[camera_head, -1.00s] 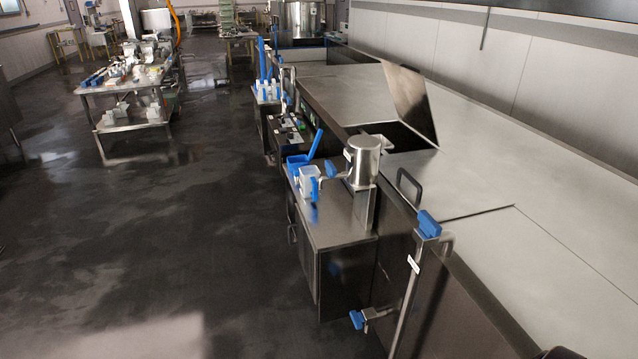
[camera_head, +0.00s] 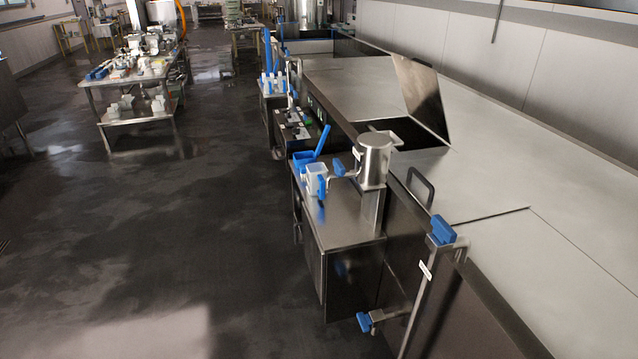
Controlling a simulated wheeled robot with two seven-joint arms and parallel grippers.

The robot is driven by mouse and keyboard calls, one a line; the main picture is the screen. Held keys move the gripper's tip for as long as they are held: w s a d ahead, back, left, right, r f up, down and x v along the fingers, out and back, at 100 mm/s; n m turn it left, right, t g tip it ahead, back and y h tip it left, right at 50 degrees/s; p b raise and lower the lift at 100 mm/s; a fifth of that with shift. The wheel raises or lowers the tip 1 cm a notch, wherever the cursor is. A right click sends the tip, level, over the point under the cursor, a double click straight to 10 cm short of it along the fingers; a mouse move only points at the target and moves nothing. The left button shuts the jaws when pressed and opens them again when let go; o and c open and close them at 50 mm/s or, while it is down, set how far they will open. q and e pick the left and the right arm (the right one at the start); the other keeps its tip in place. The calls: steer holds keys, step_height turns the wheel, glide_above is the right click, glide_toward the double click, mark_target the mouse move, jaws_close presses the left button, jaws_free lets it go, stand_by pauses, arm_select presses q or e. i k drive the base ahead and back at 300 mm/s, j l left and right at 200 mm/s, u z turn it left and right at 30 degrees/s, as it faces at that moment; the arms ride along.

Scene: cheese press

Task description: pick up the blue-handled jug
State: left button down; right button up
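A whitish translucent jug (camera_head: 313,176) with a blue handle (camera_head: 322,187) stands upright on the steel side cabinet (camera_head: 338,226), near its far left corner. A blue container (camera_head: 302,160) with a long blue handle sticking up is just behind it. A steel cylinder (camera_head: 375,160) with a blue-handled valve (camera_head: 339,167) is to the right of the jug, close to it. Neither of my grippers shows in the head view.
The long steel press (camera_head: 480,180) with an open lid flap (camera_head: 421,98) fills the right side. A blue-handled valve (camera_head: 364,321) sticks out low in front. A table (camera_head: 134,78) with small parts stands at the far left. The dark floor (camera_head: 150,220) left of the cabinet is clear.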

mark_target(318, 183)
steer(key=i+j, duration=0.2)
steer(key=i, duration=0.25)
steer(key=i+j+u, duration=0.15)
steer(key=i, duration=0.3)
steer(key=i+j, duration=0.2)
steer(key=i, duration=0.25)
steer(key=u, duration=0.05)
